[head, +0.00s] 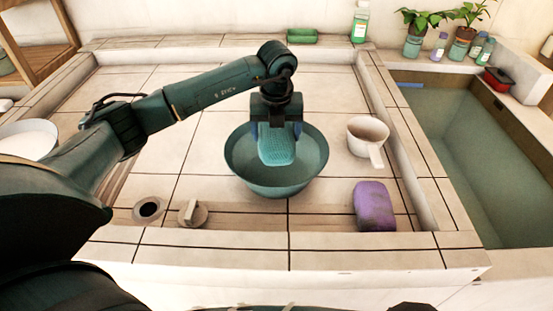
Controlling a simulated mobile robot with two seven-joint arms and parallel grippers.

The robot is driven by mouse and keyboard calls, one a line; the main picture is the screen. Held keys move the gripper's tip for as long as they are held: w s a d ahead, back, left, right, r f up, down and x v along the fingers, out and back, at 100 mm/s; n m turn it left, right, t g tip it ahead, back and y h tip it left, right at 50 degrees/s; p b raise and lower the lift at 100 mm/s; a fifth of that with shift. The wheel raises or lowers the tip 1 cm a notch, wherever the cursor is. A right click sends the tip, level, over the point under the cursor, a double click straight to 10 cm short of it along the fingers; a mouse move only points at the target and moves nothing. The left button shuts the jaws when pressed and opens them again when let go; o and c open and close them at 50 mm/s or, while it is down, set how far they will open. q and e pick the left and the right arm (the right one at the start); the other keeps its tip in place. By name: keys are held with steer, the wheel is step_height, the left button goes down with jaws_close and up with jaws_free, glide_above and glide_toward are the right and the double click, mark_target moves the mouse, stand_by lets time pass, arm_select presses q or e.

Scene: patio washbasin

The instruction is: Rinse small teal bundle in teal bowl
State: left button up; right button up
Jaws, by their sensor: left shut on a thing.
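The teal bowl (243,172) stands on the tiled washbasin floor near the middle of the head view. My left gripper (276,128) points down over the bowl and is shut on the small teal bundle (277,148). The bundle has a textured, knitted look and hangs within the bowl's outline. I cannot tell whether it touches the inside of the bowl or any water. My right gripper is not in view.
A white dipper (367,137) and a purple bundle (374,206) lie right of the bowl. A drain hole (149,208) and a plug (192,212) are at the front left. A raised tiled rim surrounds the basin. A water trough (470,160) is at the right.

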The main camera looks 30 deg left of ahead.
arm_select(q)
steer(key=shift+r+p, duration=0.9)
steer(key=shift+r, duration=0.7)
steer(key=shift+r+p, duration=0.6)
steer(key=shift+r, duration=0.35)
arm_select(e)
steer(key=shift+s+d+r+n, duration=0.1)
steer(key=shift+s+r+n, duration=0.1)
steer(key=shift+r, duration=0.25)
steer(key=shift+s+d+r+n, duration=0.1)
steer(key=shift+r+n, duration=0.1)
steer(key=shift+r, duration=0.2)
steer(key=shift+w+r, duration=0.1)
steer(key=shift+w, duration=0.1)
